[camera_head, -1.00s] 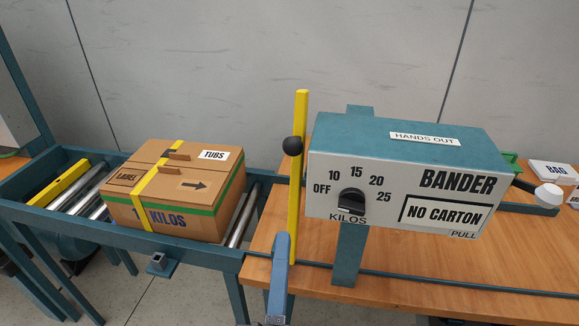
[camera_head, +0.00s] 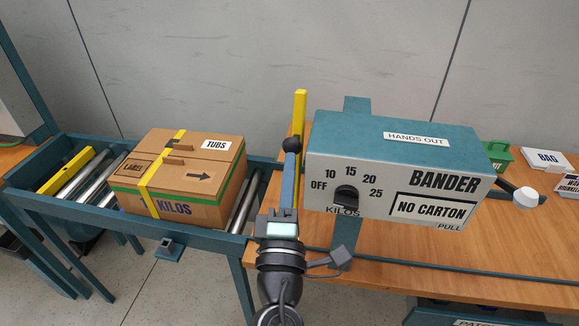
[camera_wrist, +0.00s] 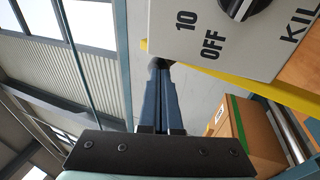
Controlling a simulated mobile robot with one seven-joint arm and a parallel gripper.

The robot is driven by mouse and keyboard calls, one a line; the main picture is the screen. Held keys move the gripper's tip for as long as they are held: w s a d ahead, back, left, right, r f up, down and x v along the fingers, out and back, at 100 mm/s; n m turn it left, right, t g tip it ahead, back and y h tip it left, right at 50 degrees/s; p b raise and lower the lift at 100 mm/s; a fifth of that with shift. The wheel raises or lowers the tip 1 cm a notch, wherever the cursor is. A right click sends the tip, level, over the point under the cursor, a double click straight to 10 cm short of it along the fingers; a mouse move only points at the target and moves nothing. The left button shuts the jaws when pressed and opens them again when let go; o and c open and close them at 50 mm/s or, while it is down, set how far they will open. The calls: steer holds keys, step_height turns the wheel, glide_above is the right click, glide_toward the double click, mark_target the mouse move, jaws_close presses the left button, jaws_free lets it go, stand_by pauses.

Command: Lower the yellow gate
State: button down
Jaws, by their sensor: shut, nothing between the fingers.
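The yellow gate (camera_head: 300,108) is an upright yellow bar at the left end of the bander, with a round black knob (camera_head: 292,144) on it. My gripper (camera_head: 291,158) is shut and empty. Its blue fingers point up and away, with their tips at the knob in the picture; I cannot tell whether they touch it. In the wrist view the closed fingers (camera_wrist: 163,82) reach toward the dark knob (camera_wrist: 157,63), partly covering it. The yellow bar (camera_wrist: 236,79) runs slantwise beside the bander panel there. The gate's lower part is hidden behind my gripper.
The bander box (camera_head: 390,165), with its kilos dial (camera_head: 346,195) and NO CARTON display, stands close right of my fingers. A strapped carton (camera_head: 180,178) sits on the roller conveyor (camera_head: 243,212) at left. The wooden table (camera_head: 420,255) is mostly clear in front.

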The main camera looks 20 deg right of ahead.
mark_target(297, 147)
steer(key=shift+g+y, duration=0.3)
steer(key=shift+g, duration=0.5)
steer(key=p+x, duration=0.1)
steer(key=x, duration=0.1)
steer(key=p+x, duration=0.2)
steer(key=f+p+x, duration=0.1)
steer(key=p+x, duration=0.1)
steer(key=shift+w+d+r, duration=0.1)
steer(key=shift+w+d, duration=0.05)
steer(key=shift+d, duration=0.3)
